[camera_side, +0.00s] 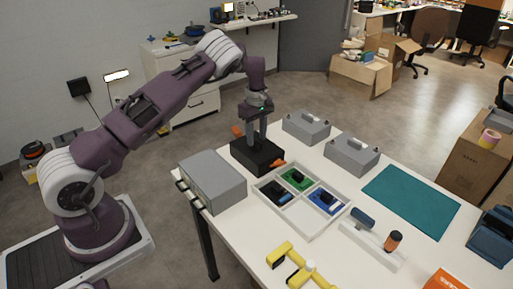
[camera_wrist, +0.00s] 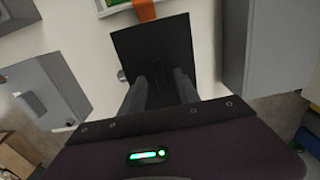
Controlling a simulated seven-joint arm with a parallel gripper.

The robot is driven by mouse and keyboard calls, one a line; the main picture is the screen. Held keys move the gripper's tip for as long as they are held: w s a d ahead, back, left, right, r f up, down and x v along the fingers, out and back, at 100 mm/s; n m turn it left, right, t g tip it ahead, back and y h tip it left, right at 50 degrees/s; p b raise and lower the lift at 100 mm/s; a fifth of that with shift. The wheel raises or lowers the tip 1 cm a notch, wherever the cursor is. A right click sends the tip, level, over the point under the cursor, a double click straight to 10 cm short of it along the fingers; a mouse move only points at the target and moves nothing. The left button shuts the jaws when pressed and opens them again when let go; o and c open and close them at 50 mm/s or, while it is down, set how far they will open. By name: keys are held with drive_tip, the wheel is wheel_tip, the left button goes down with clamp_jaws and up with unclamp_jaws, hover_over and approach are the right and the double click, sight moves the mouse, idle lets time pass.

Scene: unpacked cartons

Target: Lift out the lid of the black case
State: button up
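The black case (camera_side: 250,159) stands on the white table near its far left edge, with an orange piece sticking out at its right side. In the wrist view its dark, flat top (camera_wrist: 155,40) fills the middle, and an orange strap (camera_wrist: 145,9) shows at its far edge. I cannot tell the lid apart from the case body. My gripper (camera_side: 257,141) points down over the case, its two fingers apart and their tips at or just above the top. In the wrist view the fingers (camera_wrist: 162,80) stand apart with nothing visible between them. Whether they touch the case is unclear.
A grey box (camera_side: 214,177) stands close to the case at the front left. Two grey handled cases (camera_side: 306,129) (camera_side: 352,155) stand to the right. A divided tray (camera_side: 307,230) holds green, blue and black items. A teal mat (camera_side: 411,200) lies bare farther right.

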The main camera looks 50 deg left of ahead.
sight(256, 140)
drive_tip(key=shift+f, duration=0.4)
clamp_jaws()
wheel_tip(256, 140, up, 10)
idle(0.3)
